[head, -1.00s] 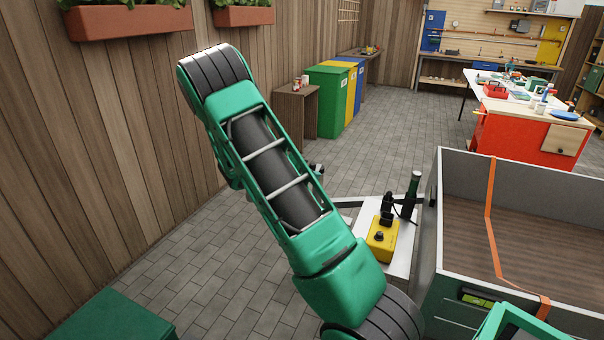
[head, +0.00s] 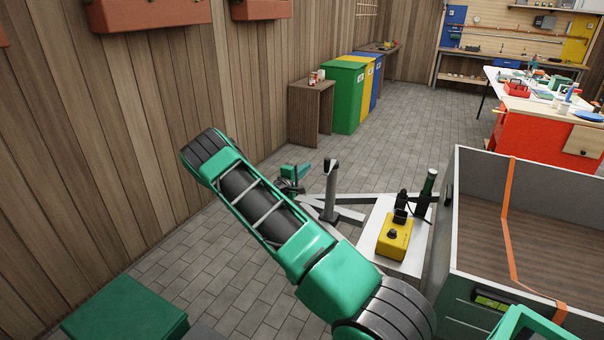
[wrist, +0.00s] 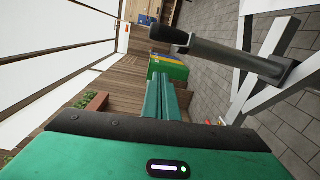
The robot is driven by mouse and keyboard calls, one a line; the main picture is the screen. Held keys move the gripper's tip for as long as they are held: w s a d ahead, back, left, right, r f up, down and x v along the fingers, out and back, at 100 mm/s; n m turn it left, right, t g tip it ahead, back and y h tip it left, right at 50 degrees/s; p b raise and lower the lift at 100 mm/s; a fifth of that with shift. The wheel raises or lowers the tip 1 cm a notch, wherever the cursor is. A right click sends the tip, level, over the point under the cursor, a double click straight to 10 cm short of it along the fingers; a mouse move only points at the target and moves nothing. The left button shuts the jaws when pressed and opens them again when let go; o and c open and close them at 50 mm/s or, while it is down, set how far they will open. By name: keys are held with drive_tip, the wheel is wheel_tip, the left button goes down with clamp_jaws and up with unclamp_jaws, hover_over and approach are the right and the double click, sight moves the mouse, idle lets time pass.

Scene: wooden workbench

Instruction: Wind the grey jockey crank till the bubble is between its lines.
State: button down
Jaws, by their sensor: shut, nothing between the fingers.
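The grey jockey post (head: 331,190), with a dark crank part (head: 330,165) at its top, stands upright on the trailer's drawbar in the head view. In the wrist view, the grey tube (wrist: 235,60) and its black end (wrist: 168,33) lie beyond the fingers. My gripper (head: 303,169) is left of the post, apart from it. Its green fingers are together and empty in the wrist view (wrist: 165,90).
The grey trailer (head: 464,210) with an orange strap (head: 508,230) is at the right. A yellow box (head: 395,238) and black fittings (head: 424,203) stand on the drawbar plate. A green box (head: 125,312) is at lower left. Paved floor left of the drawbar is clear.

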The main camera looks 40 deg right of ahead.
drive_tip(key=shift+s+d+r, duration=0.1)
drive_tip(key=shift+s+d, duration=0.25)
drive_tip(key=shift+d, duration=0.6)
drive_tip(key=shift+s+d+f, duration=0.1)
drive_tip(key=shift+s+d, duration=0.2)
drive_tip(key=shift+d, duration=0.6)
drive_tip(key=shift+s+d+r, duration=0.1)
drive_tip(key=shift+s+d, duration=0.25)
drive_tip(key=shift+d, duration=0.6)
drive_tip(key=shift+a, duration=0.1)
